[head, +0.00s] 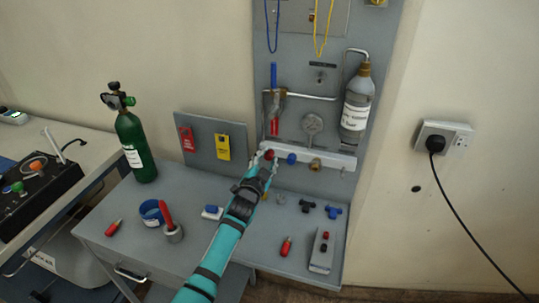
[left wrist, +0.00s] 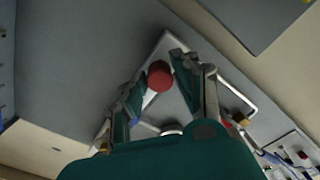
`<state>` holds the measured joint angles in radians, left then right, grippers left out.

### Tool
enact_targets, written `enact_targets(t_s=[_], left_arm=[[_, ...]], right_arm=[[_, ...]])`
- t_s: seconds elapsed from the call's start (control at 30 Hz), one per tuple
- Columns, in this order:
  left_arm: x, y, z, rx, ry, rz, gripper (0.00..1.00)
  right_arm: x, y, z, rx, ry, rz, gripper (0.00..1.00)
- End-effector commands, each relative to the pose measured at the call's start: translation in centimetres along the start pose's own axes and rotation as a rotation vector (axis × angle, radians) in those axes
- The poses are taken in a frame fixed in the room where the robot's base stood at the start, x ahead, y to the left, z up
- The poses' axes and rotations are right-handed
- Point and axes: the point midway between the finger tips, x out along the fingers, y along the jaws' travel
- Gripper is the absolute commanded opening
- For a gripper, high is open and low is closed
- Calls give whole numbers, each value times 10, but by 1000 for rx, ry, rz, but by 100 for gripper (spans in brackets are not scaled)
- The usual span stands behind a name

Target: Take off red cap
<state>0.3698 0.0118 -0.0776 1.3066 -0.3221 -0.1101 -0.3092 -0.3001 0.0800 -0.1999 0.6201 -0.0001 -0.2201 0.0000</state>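The red cap (head: 269,155) sits at the left end of the pale bar on the grey wall panel. In the left wrist view the red cap (left wrist: 160,76) lies between the two fingertips of my left gripper (left wrist: 159,68). The fingers are spread, one on each side of the cap. Whether either finger touches it is hard to tell. In the head view my left gripper (head: 264,165) reaches up to the cap from below and hides part of its surroundings. My right gripper is not in view.
A blue cap (head: 291,158) and a brass fitting (head: 315,164) sit to the right on the same bar. A green cylinder (head: 134,143) and loose tools stand on the grey table (head: 190,262).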

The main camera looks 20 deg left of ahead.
Motion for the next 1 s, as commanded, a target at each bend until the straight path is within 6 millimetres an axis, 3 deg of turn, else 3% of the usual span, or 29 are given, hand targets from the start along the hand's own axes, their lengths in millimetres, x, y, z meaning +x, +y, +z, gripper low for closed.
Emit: enact_targets(t_s=[0.1, 0.43, 0.77, 1.0], left_arm=[[0, 0, 0, 1, 0, 0, 48], [-2, 0, -1, 2, 0, 1, 48], [-24, 0, -1, 12, -1, 1, 48], [-24, 0, 0, 300, 1, 0, 48]], right_arm=[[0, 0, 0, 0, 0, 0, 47], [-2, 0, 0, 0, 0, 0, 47], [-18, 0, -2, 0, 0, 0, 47], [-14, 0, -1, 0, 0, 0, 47]])
